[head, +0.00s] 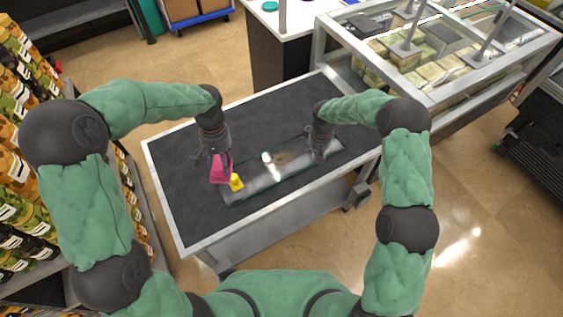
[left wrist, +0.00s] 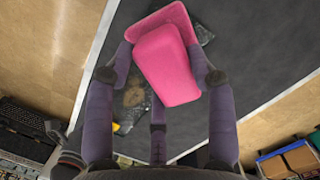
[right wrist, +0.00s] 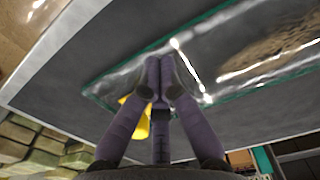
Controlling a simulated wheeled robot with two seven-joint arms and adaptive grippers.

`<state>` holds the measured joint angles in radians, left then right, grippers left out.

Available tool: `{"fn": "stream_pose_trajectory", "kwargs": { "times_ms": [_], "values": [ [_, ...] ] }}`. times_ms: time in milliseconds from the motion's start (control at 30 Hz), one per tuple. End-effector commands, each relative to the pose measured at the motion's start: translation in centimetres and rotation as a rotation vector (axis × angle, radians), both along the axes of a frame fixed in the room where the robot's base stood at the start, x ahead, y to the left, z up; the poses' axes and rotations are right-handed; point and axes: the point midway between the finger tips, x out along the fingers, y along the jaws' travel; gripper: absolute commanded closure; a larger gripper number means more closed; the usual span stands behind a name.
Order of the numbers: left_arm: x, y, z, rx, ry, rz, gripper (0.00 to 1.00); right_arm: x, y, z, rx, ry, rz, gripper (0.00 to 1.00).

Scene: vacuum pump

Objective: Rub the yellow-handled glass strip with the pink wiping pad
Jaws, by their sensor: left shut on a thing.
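The glass strip (head: 300,166) lies flat on the dark tabletop, with a brown smudge (head: 281,158) near its middle. A yellow handle (head: 236,182) sits at its left end; another yellow handle (right wrist: 136,117) shows in the right wrist view, partly behind my fingers. My left gripper (head: 217,152) is shut on the pink wiping pad (head: 221,170), holding it beside the left handle. The pad (left wrist: 168,62) fills the space between its fingers in the left wrist view. My right gripper (head: 320,150) is over the strip's right end, fingertips together; whether it touches the glass is unclear.
The table (head: 185,205) has a pale raised rim and bare dark surface around the strip. A glass-topped case (head: 410,65) with stacked packages stands behind at the right. A white counter (head: 280,22) is behind.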

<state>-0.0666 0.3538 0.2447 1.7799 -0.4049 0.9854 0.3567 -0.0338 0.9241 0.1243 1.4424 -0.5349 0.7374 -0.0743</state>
Motion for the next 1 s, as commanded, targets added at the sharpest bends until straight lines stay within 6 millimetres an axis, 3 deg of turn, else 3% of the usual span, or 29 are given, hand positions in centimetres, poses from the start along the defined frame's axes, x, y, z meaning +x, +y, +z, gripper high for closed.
{"fn": "stream_pose_trajectory", "kwargs": {
  "times_ms": [1000],
  "values": [
    [0.0,0.0,-1.2,0.000,0.000,0.000,0.71,0.0,0.0,-1.5,0.000,0.000,0.000,1.00]
  ]
}}
